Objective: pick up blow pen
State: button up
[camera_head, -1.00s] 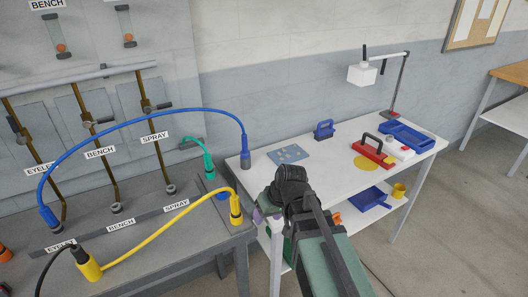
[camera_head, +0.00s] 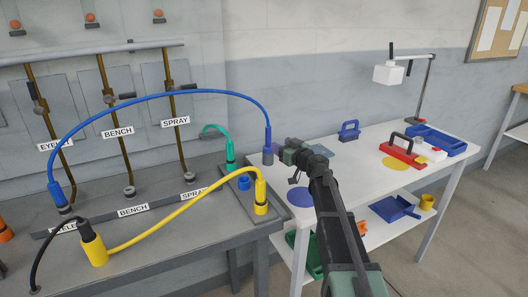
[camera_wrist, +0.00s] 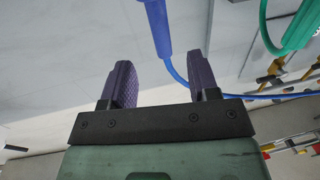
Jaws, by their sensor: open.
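No label shows which thing is the blow pen.
The grey bench (camera_head: 200,235) carries a black-capped yellow connector (camera_head: 94,248). On the white table (camera_head: 340,175) are a blue disc (camera_head: 299,197), a blue handled block (camera_head: 349,130), a red handled tool (camera_head: 403,152), a blue tray (camera_head: 437,142) and a lamp (camera_head: 389,73). A gap separates bench and table.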

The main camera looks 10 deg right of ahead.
aim_at(270, 137)
jog(key=shift+r+x, duration=0.2)
jog(key=shift+x, duration=5.1)
jog(key=shift+s, duration=0.1)
jog(key=c, duration=0.9)
